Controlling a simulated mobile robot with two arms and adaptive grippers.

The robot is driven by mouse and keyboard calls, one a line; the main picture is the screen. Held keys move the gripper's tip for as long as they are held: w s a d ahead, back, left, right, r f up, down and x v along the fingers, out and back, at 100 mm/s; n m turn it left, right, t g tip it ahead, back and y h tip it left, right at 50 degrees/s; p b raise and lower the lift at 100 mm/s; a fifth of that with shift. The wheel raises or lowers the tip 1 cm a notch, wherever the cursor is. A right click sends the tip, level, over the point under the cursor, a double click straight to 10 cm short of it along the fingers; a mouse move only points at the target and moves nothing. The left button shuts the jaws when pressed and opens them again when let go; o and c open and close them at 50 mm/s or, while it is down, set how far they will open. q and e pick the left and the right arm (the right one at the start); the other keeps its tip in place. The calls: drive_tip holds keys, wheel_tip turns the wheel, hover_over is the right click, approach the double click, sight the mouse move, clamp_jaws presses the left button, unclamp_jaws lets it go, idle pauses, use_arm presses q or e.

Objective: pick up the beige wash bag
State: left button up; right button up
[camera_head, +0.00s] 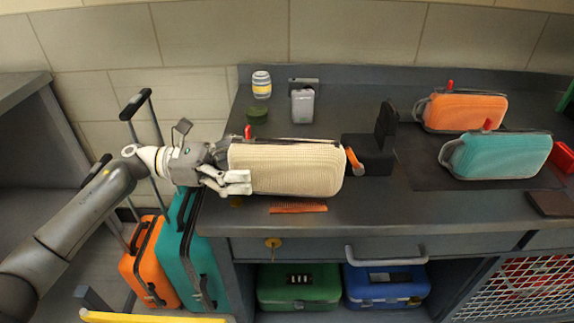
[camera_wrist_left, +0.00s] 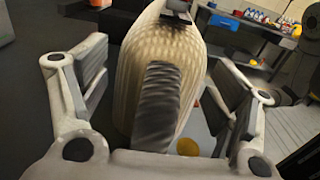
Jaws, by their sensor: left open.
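The beige wash bag (camera_head: 290,168) lies on the dark counter in the head view, its long side running left to right. My left gripper (camera_head: 236,176) is at the bag's left end, coming in from the left. In the left wrist view the beige wash bag (camera_wrist_left: 150,60) stands between the two spread fingers of my left gripper (camera_wrist_left: 155,100), with its dark textured handle strap toward the camera. Gaps show between the fingers and the bag's sides, so the gripper is open around its end. My right gripper is not in view.
An orange bag (camera_head: 462,113) and a teal bag (camera_head: 500,156) lie on a dark mat to the right. A black block (camera_head: 372,150) stands just right of the beige bag. An orange comb (camera_head: 298,208) lies in front. A grey bottle (camera_head: 303,106) and a jar (camera_head: 261,85) stand behind.

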sight(231, 149)
use_arm(q)
drive_tip(key=shift+d, duration=0.2)
drive_tip(key=c, duration=1.4)
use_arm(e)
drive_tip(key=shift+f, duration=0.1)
use_arm(q)
drive_tip(key=shift+r, duration=0.2)
drive_tip(key=shift+c, duration=0.2)
drive_tip(key=shift+r, duration=0.25)
drive_tip(key=r, duration=0.3)
drive_tip(key=shift+s, duration=0.2)
drive_tip(key=s+d+r, duration=0.1)
drive_tip(key=s+r, duration=0.3)
drive_tip(key=s, duration=0.2)
drive_tip(key=s+r+p, duration=0.1)
drive_tip(key=s+r, duration=0.4)
drive_tip(key=s, duration=0.2)
drive_tip(key=shift+s+d, duration=0.25)
drive_tip(key=shift+d, duration=0.15)
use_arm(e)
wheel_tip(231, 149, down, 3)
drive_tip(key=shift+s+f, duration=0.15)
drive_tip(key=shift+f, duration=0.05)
use_arm(q)
drive_tip(key=shift+w+r, duration=0.1)
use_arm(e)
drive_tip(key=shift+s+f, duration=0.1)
